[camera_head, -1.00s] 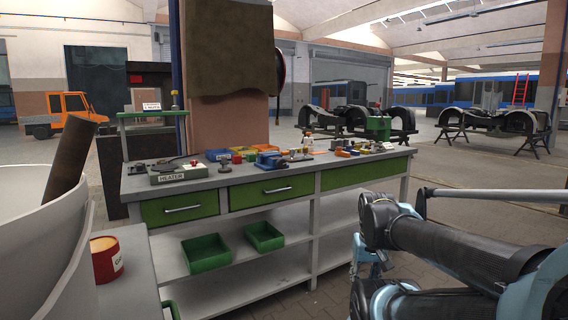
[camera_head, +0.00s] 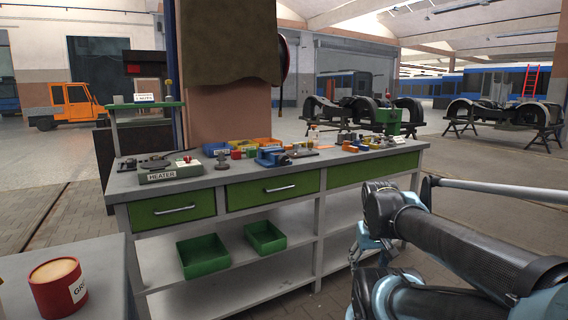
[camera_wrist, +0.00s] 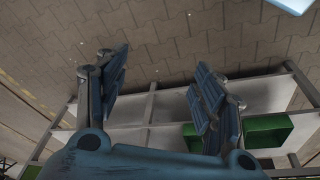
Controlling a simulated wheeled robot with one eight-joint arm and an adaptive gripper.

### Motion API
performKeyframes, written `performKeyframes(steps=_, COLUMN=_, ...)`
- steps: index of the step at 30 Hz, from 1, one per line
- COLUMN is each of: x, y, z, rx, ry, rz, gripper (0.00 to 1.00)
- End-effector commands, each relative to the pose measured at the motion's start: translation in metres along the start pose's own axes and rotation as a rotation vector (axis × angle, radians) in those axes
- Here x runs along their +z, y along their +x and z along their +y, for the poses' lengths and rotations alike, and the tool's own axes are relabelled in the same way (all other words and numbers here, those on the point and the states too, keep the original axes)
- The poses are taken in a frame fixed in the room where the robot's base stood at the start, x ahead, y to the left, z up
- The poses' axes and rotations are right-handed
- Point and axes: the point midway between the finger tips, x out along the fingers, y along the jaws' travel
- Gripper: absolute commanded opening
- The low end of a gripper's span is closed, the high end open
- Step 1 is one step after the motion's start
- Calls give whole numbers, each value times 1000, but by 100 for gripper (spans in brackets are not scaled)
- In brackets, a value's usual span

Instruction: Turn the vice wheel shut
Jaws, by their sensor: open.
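A small blue vice (camera_head: 272,157) sits on top of the grey workbench (camera_head: 215,178), near the middle of its top, in the head view. Its wheel is too small to tell apart from the parts beside it. My gripper shows in the wrist view (camera_wrist: 160,88) with its two blue fingers wide apart and nothing between them. It points down over the paved floor and the bench's lower shelves. In the head view my gripper (camera_head: 364,248) hangs low in front of the bench's right part, apart from the vice and below the bench top.
A grey heater (camera_head: 170,172) and several small coloured parts and bins crowd the bench top. Green trays (camera_head: 203,256) lie on the lower shelf. A red tin (camera_head: 57,286) stands on a grey table at the left front.

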Motion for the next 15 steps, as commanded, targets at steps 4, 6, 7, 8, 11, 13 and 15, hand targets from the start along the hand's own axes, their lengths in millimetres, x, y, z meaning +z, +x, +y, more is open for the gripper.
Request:
performKeyframes(steps=4, x=-55, y=-5, z=32, rx=127, ry=-138, rz=131, gripper=64)
performKeyframes(steps=6, x=-89, y=-11, z=48, rx=215, ry=-240, rz=213, gripper=64)
performKeyframes(steps=7, x=-104, y=-15, z=54, rx=256, ry=-289, rz=248, gripper=64)
performKeyframes(steps=8, x=-119, y=-19, z=60, rx=297, ry=-339, rz=281, gripper=64)
performKeyframes(steps=11, x=-170, y=-35, z=74, rx=436, ry=-511, rz=387, gripper=64)
performKeyframes(steps=13, x=-204, y=-47, z=80, rx=535, ry=-637, rz=454, gripper=64)
performKeyframes(steps=15, x=-236, y=-61, z=81, rx=636, ry=-767, rz=515, gripper=64)
